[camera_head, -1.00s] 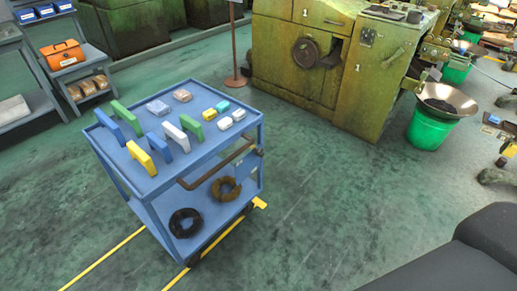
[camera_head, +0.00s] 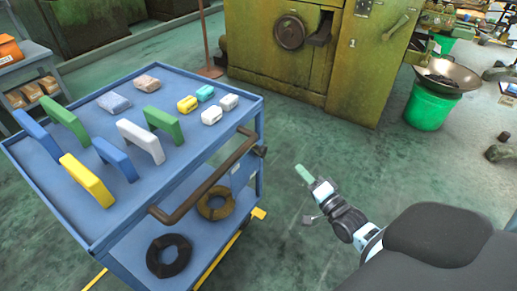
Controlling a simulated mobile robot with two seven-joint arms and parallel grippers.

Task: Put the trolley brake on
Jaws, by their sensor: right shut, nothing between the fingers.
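The blue trolley (camera_head: 235,112) stands at the left, its push handle (camera_head: 205,188) facing me. A small dark part (camera_head: 260,151) sits at the handle's far end; I cannot tell whether it is the brake. My left gripper is out of view.
Several coloured handles and small blocks stand on the trolley top; two rings (camera_head: 168,255) lie on its lower shelf. A green machine (camera_head: 335,75) stands behind, with a green bucket (camera_head: 430,107) at right. Floor between trolley and machine is clear.

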